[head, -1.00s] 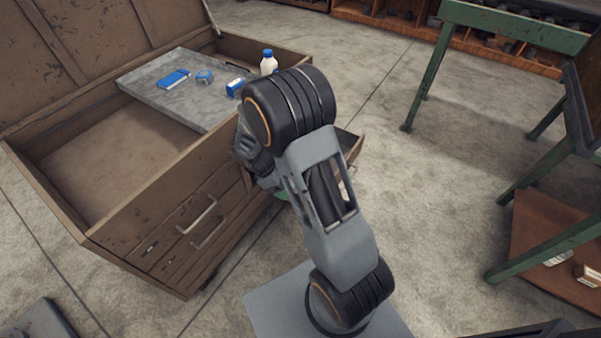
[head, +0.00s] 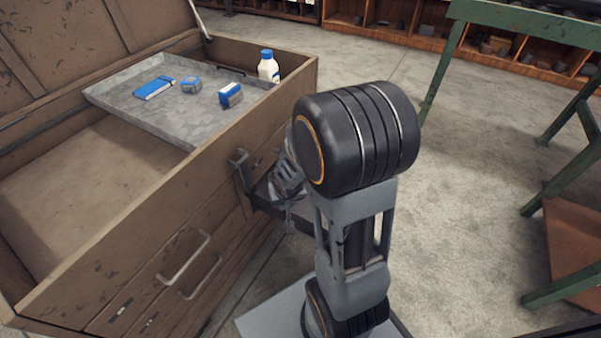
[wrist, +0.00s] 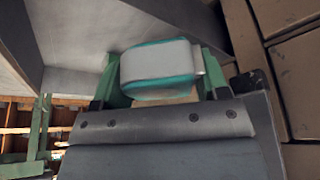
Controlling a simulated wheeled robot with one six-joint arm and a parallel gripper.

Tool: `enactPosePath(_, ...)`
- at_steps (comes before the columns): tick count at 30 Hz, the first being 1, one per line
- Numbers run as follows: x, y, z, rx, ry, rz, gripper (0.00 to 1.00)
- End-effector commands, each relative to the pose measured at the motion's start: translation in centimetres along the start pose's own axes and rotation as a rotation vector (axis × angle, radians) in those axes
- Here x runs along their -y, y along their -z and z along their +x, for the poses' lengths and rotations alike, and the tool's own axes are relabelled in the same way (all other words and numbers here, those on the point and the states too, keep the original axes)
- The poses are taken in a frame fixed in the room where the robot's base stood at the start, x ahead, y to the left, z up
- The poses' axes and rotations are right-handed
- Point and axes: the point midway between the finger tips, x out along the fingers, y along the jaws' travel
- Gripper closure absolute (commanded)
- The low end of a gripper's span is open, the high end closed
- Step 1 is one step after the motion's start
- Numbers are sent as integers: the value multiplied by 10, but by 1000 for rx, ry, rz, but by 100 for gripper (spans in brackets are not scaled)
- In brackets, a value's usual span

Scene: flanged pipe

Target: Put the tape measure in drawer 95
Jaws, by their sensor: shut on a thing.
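My gripper (wrist: 161,78) has green fingers on both sides of a rounded grey-white thing with a teal rim, which looks like the tape measure (wrist: 158,64). It is shut on this thing. In the head view my wrist (head: 286,180) is low beside the brown chest's front, and the fingertips and held thing are hidden. Drawer fronts with metal handles (head: 184,258) show at the chest's lower left. I cannot read any drawer number. Brown wooden panels (wrist: 292,75) are close at the right in the wrist view.
The chest's lid is up. A grey tray (head: 130,118) holds a blue notebook (head: 154,88), a small blue-grey item (head: 191,85) and a blue-white box (head: 230,95). A white bottle (head: 268,68) stands behind. A green-framed table (head: 440,62) is right; open floor lies between.

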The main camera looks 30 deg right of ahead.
Motion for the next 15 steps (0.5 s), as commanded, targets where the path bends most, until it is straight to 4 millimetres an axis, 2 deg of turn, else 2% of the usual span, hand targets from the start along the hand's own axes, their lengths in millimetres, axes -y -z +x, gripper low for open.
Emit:
enactPosePath(4, -4, 0, 1, -11, -2, 4, 68)
enactPosePath(7, -15, 3, 6, -11, -4, 7, 68)
enactPosePath(15, -72, 18, 42, -10, -3, 8, 68)
